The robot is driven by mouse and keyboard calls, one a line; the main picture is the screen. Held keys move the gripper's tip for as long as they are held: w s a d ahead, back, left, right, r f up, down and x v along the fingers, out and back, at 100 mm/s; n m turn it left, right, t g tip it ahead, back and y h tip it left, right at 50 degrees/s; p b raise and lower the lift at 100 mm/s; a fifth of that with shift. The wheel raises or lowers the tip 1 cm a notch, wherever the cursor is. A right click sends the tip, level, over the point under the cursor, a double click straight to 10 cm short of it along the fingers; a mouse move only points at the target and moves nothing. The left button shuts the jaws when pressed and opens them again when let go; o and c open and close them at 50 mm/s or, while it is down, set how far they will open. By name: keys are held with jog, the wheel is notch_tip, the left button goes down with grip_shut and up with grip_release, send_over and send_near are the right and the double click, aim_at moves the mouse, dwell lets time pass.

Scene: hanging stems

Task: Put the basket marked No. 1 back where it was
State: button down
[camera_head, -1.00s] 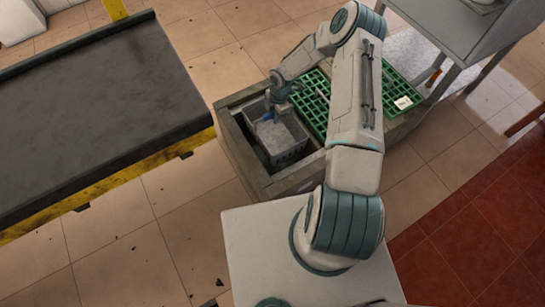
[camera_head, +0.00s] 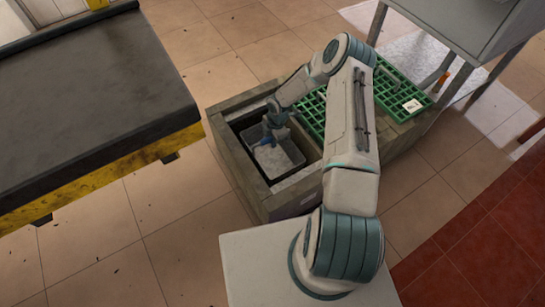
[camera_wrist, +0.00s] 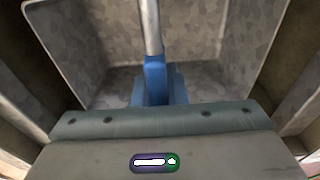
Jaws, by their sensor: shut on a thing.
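A grey basket (camera_head: 291,152) sits low inside the open left end of a stone-sided trough (camera_head: 240,168). My gripper (camera_head: 267,141) reaches down into it from above. In the wrist view the blue fingers of my gripper (camera_wrist: 156,84) are shut on the basket's metal handle bar (camera_wrist: 150,28). The mottled grey inside of the basket (camera_wrist: 103,42) surrounds them. No number shows on the basket in either view. Its underside is hidden, so I cannot tell whether it touches the bottom of the trough.
Green grating (camera_head: 389,88) covers the rest of the trough, with a white label (camera_head: 411,105) on it. A dark conveyor with a yellow edge (camera_head: 150,155) stands at the left. A grey metal table (camera_head: 450,25) stands at the upper right. Tiled floor lies between.

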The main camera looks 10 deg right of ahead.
notch_tip(320, 180, down, 7)
jog(key=shift+r+b, duration=0.1)
jog(key=shift+b, duration=0.8)
jog(key=shift+f, duration=0.2)
jog(key=c, duration=1.5)
grip_release()
jog(key=shift+o, duration=0.2)
